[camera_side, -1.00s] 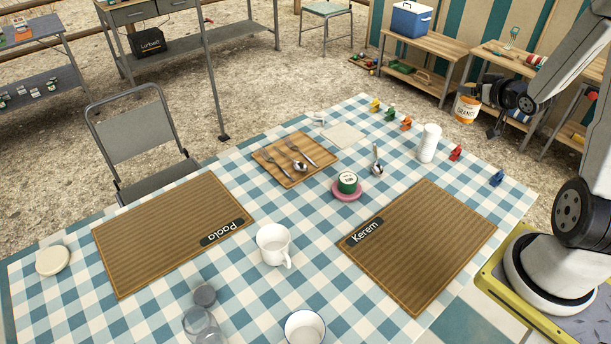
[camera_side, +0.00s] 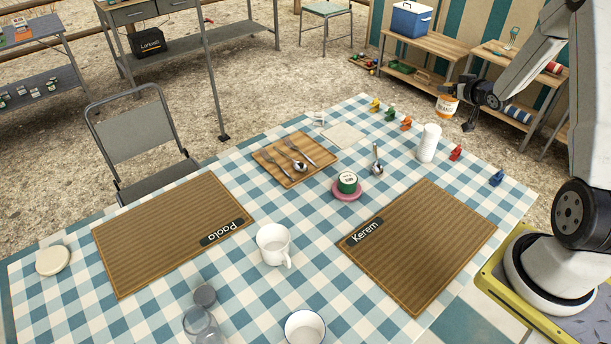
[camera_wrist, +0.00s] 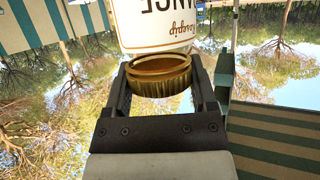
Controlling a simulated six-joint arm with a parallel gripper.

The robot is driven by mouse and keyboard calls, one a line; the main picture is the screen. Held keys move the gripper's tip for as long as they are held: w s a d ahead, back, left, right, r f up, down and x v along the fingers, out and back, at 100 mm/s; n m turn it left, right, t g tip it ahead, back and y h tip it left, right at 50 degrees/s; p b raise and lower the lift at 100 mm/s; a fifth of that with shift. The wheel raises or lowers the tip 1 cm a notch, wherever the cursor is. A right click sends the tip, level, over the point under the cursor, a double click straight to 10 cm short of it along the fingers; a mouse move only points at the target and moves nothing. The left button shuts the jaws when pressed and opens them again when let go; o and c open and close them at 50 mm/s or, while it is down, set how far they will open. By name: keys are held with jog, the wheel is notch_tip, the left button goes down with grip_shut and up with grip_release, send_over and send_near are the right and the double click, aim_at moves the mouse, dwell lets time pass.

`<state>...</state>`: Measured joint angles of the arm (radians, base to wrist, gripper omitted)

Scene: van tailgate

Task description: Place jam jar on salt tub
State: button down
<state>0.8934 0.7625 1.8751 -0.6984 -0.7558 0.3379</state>
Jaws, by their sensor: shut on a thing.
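The jam jar (camera_side: 447,107) has a white label reading orange and hangs upright in my gripper (camera_side: 463,94), in the air beyond the table's far right edge in the side view. In the wrist view my gripper (camera_wrist: 160,85) is shut around the jar's gold lid (camera_wrist: 160,75), and the label (camera_wrist: 160,25) faces the camera. A small green tub with a white top (camera_side: 347,182), seemingly the salt tub, stands on a pink saucer (camera_side: 346,196) on the table, well to the left of and below the jar in the picture.
A white cylinder (camera_side: 429,142) stands right of the tub, with a spoon (camera_side: 376,160) between them. A wooden cutlery board (camera_side: 283,172), a white mug (camera_side: 273,244) and two place mats lie around. Small coloured figures (camera_side: 406,123) line the far edge.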

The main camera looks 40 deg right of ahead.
aim_at(456, 106)
jog(key=shift+w+d+f, duration=0.3)
jog(key=shift+w+f, duration=0.1)
jog(key=shift+f, duration=0.2)
jog(key=shift+w+d+f, duration=0.35)
jog(key=shift+w+f, duration=0.1)
jog(key=shift+f, duration=0.2)
jog(key=shift+w+d+f, duration=0.3)
jog(key=shift+w+f, duration=0.1)
jog(key=shift+f, duration=0.2)
jog(key=shift+w+d+f, duration=0.1)
jog(key=shift+f, duration=0.8)
jog(key=shift+w+d+f, duration=0.1)
jog(key=shift+f, duration=0.8)
jog(key=shift+f, duration=0.1)
grip_release()
jog(key=shift+f, duration=0.1)
jog(key=shift+r, duration=0.2)
jog(key=shift+v, duration=6)
